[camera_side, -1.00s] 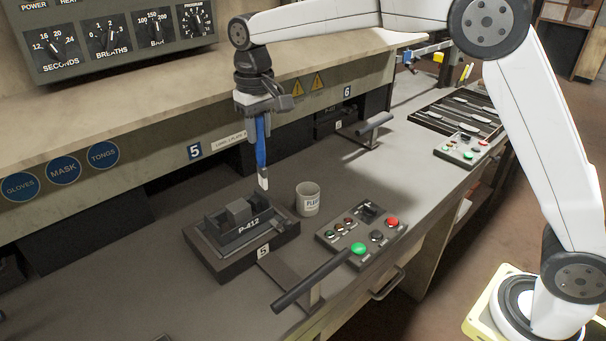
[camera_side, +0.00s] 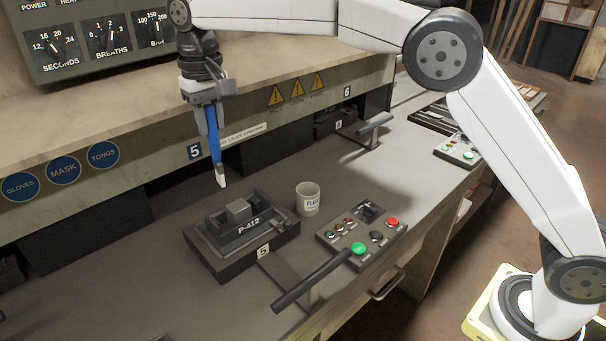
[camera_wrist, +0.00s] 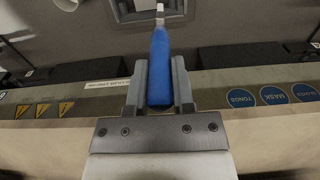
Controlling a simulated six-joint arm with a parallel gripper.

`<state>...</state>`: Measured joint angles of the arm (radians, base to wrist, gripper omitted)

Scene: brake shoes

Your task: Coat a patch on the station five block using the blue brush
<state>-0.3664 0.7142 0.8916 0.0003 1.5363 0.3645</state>
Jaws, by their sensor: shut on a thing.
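My gripper (camera_side: 206,103) is shut on the blue brush (camera_side: 214,140), which hangs bristles down, slightly tilted, with a pale tip. The brush tip is above and behind the station five block (camera_side: 238,211), apart from it. The block is a small grey piece on a dark fixture marked P-412 (camera_side: 262,232), with a 5 tag on its front. In the wrist view the blue handle (camera_wrist: 161,70) sits between the two fingers of my gripper (camera_wrist: 160,82). The bristle tip is near the top edge there.
A grey cup (camera_side: 308,199) stands right of the fixture. A button panel (camera_side: 362,232) and a handle bar (camera_side: 318,282) are at the front right. The beige shelf (camera_side: 120,98) overhangs behind the bench (camera_side: 130,285). The bench is clear left of the fixture.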

